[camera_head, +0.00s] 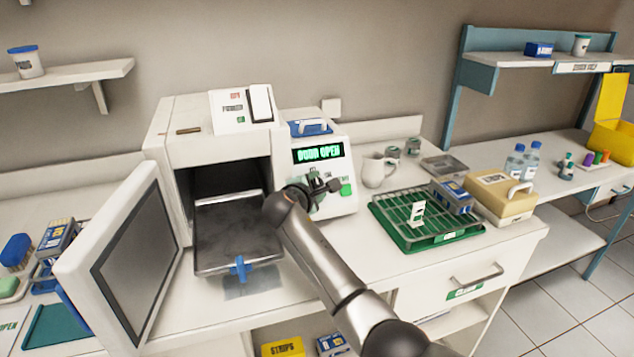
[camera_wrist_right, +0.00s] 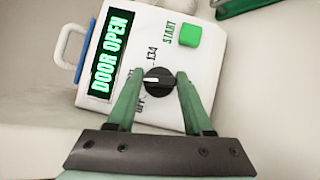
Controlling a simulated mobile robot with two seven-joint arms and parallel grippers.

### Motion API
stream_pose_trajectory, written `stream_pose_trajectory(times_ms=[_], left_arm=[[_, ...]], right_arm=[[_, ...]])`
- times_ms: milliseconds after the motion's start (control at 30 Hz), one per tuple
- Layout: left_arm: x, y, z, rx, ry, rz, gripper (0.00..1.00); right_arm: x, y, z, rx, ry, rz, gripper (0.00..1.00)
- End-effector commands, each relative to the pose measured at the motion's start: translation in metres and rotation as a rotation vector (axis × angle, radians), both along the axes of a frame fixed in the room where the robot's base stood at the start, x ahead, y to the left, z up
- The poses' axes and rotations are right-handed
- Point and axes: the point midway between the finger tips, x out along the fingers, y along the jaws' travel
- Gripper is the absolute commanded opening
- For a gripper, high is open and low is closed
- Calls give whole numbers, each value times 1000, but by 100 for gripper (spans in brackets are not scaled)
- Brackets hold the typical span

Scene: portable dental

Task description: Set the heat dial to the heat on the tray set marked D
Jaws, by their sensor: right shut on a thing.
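The heat dial (camera_wrist_right: 160,88) is a black knob with a white pointer mark on the steriliser's white control panel (camera_wrist_right: 205,75). Its pointer faces left in the wrist view, between the "134" and "OFF" labels. My right gripper (camera_wrist_right: 158,78) is shut on the dial, one green finger on each side; it also shows in the head view (camera_head: 322,188), hiding the dial. The display (camera_head: 318,153) reads "DOOR OPEN". A green tray with a wire rack (camera_head: 390,207) stands right of the machine, bearing a white tag (camera_head: 416,214); I cannot read a D. My left gripper is not in view.
The steriliser's door (camera_head: 115,262) stands open at left, and a dark tray (camera_head: 222,262) with a blue clip sticks out of its chamber. A green START button (camera_wrist_right: 190,36) is close to the dial.

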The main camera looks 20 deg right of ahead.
Motion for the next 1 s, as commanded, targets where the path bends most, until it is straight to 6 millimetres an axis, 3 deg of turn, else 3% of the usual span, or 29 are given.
stream_pose_trajectory(times_ms=[300, 867, 900, 1000], left_arm=[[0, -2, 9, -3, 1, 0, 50], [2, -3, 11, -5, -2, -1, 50], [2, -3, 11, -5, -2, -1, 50], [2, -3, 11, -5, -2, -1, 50]], right_arm=[[0, 1, 1, 118, 6, -68, 0], [0, 0, 0, 145, 6, -84, 0], [0, 0, 0, 145, 6, -84, 52], [0, 0, 0, 144, 6, -83, 64]])
